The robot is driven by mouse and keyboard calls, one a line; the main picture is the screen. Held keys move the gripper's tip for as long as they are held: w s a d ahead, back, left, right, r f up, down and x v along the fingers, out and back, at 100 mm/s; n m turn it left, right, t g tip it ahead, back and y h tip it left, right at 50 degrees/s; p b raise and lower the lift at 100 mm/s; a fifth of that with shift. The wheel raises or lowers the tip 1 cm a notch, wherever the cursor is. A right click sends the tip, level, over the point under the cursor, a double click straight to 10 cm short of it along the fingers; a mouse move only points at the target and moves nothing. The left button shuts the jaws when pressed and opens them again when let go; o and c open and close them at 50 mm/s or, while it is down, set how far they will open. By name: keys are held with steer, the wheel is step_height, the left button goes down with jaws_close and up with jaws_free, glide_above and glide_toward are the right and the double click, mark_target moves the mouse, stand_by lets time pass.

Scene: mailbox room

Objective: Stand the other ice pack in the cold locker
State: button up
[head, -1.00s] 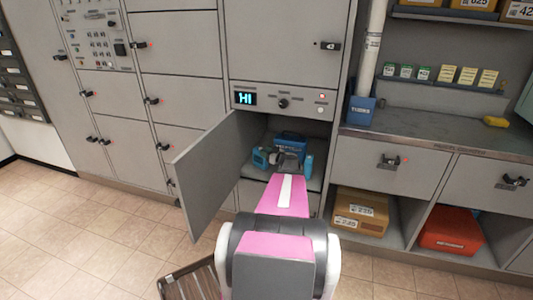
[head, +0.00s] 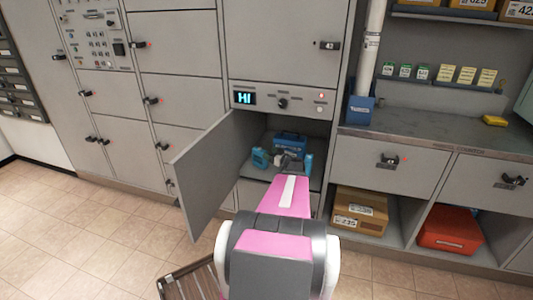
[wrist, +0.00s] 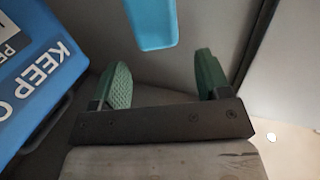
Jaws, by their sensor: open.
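The cold locker (head: 255,189) stands open below the lit display. In it, a slim light-blue ice pack (head: 308,160) stands at the right, and it also shows in the wrist view (wrist: 152,22). A second light-blue piece (head: 260,158) is at the left; its kind is too small to tell. My gripper (head: 288,161) is inside the locker, between these two. In the wrist view my gripper (wrist: 163,70) is open, with green fingers apart and nothing between them. The ice pack is just beyond the fingertips, seemingly untouched.
A blue box (head: 291,141) stands at the back of the locker; its "KEEP" lettering (wrist: 38,85) is close to the left finger in the wrist view. The open locker door (head: 208,172) is left of my arm. A slatted wooden thing (head: 190,280) is on the floor.

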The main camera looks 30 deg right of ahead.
steer(key=v, duration=0.8)
steer(key=shift+s, duration=0.25)
